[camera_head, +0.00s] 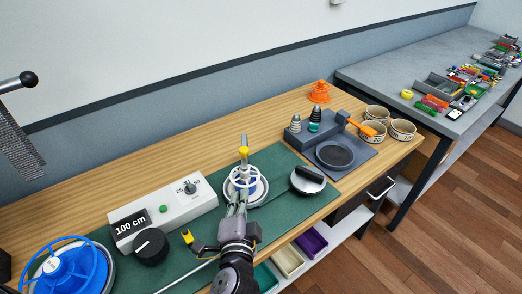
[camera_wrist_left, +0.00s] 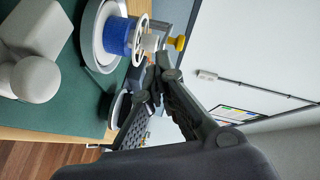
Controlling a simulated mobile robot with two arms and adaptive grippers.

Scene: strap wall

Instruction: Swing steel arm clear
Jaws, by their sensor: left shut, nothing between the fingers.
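A steel piece with a yellow knob (camera_head: 244,151) stands at the ringed spool (camera_head: 262,190) on the green mat (camera_head: 290,215). In the left wrist view the yellow knob (camera_wrist_left: 180,43) sits at the end of a short metal part beside the blue spool (camera_wrist_left: 118,37). A steel rod with a black ball (camera_head: 28,79) enters at the upper left of the head view; I cannot tell which is the steel arm. My left gripper (camera_head: 240,198) is shut and empty, close in front of the spool; contact is unclear. Its fingertips (camera_wrist_left: 155,84) hide part of the spool's surroundings. My right gripper is out of view.
A control box (camera_head: 185,203) reading 100 cm and a blue reel (camera_head: 72,272) are left of the gripper. A black-handled round weight (camera_head: 308,181), a grey scale (camera_head: 335,155) and several bowls (camera_head: 402,130) are right. A cluttered grey table (camera_head: 400,75) stands beyond.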

